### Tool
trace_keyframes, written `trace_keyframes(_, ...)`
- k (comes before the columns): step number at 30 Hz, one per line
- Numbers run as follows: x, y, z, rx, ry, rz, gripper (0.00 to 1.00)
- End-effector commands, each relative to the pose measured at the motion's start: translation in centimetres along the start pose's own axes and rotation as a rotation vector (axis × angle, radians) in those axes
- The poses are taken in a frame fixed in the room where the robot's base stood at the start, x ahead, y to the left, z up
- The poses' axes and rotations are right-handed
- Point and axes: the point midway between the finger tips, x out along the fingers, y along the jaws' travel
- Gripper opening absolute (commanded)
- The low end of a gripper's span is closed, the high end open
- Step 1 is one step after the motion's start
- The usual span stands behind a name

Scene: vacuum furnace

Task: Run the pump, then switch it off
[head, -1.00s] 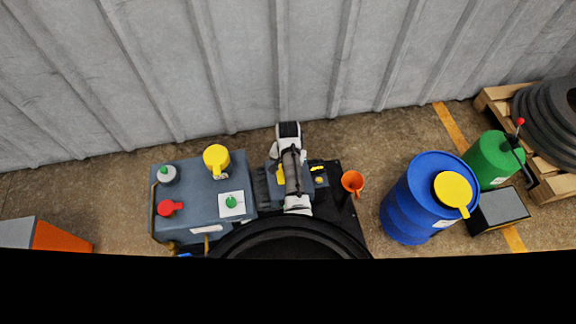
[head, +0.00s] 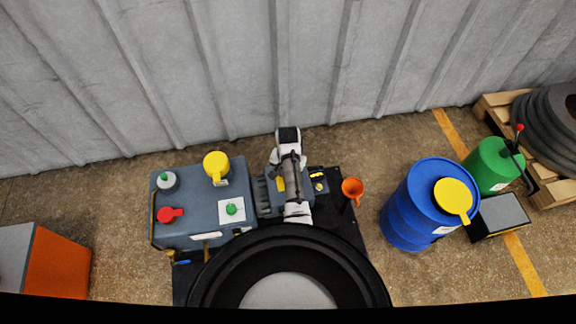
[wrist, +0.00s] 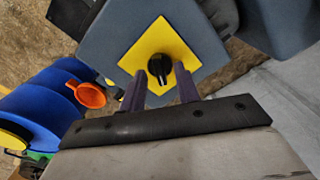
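The pump unit has a blue-grey box body (head: 190,200) and a motor part with a yellow panel (head: 280,184) beside it. In the wrist view a black rotary knob (wrist: 160,66) sits on a yellow plate (wrist: 147,45) on a blue-grey housing. My gripper (wrist: 159,78) has two purple fingers standing apart, one on each side of the knob. Gaps show between fingers and knob, and nothing is held. The fingers' exact depth to the knob is unclear. In the head view my arm covers part of the motor and hides the fingertips.
The box carries a yellow cap (head: 215,163), a red handle (head: 169,214) and a green button (head: 231,209). An orange funnel (head: 352,187) stands right of the motor. A blue drum (head: 408,215) and green drum (head: 490,168) are farther right. An orange box (head: 60,265) is left.

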Motion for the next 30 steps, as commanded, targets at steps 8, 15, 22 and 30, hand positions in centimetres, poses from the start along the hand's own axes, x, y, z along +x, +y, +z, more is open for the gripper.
trace_keyframes(8,-5.3,-0.1,-0.1,-0.001,0.004,-0.002,0.32)
trace_keyframes(15,-10.5,-0.1,-0.1,-0.001,0.005,-0.001,0.32)
trace_keyframes(22,-13.0,0.0,0.0,0.0,0.002,0.0,0.32)
trace_keyframes(30,-13.4,0.0,0.0,0.0,0.001,0.0,0.32)
